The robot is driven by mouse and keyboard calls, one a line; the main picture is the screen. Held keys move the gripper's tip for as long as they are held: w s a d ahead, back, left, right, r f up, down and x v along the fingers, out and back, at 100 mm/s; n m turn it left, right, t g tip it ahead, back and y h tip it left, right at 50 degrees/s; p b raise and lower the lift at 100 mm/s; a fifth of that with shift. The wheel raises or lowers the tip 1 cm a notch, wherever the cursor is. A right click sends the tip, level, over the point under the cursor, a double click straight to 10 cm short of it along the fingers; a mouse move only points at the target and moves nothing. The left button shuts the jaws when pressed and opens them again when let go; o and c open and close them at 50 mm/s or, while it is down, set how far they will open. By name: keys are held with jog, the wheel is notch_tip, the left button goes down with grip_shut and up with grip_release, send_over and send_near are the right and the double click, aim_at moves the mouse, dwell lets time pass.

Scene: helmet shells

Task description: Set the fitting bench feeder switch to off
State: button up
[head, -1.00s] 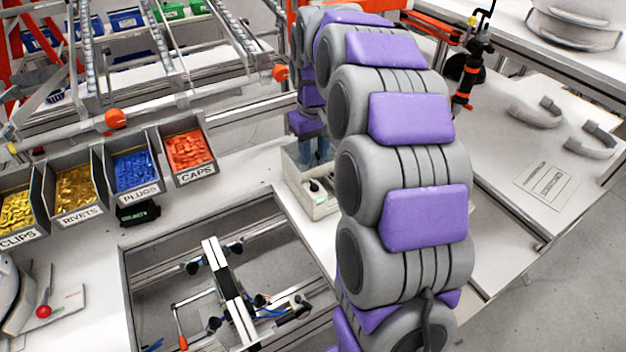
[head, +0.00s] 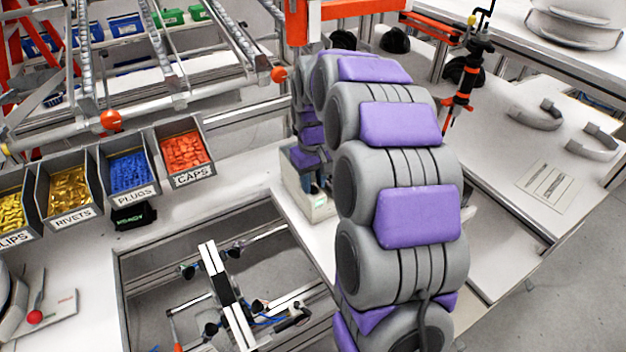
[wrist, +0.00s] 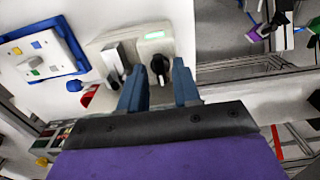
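The feeder switch box is pale beige (wrist: 133,38) with a small lit green window (wrist: 154,35). A black rotary knob (wrist: 160,66) sits on its face, beside a grey metal block with another dark part. My gripper (wrist: 157,70) has two blue fingers standing apart. In the wrist view the knob shows between and just beyond the fingertips; I cannot tell if they touch it. In the head view the box (head: 320,209) stands on the bench right of the frame opening, mostly hidden behind my gripper and arm.
A white panel with coloured buttons in a blue frame (wrist: 38,55) lies left of the box. A blue knob (wrist: 75,85) is near it. Bins of caps (head: 187,153), plugs and rivets line the bench's left. The opening with aluminium rails (head: 222,285) is close by.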

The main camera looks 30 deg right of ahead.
grip_shut()
jog(key=shift+r+m, duration=0.1)
jog(key=shift+m, duration=0.2)
jog(key=m+p, duration=0.2)
jog(key=shift+r+m+p, duration=0.1)
jog(key=shift+m+p, duration=0.2)
jog(key=m+p, duration=0.2)
jog(key=m, duration=0.1)
jog(key=shift+m+p, duration=0.3)
jog(key=m+p, duration=0.3)
jog(key=m, duration=0.2)
jog(key=shift+p, duration=0.3)
jog(key=m+p, duration=0.3)
jog(key=m, duration=0.3)
jog(key=shift+p, duration=0.35)
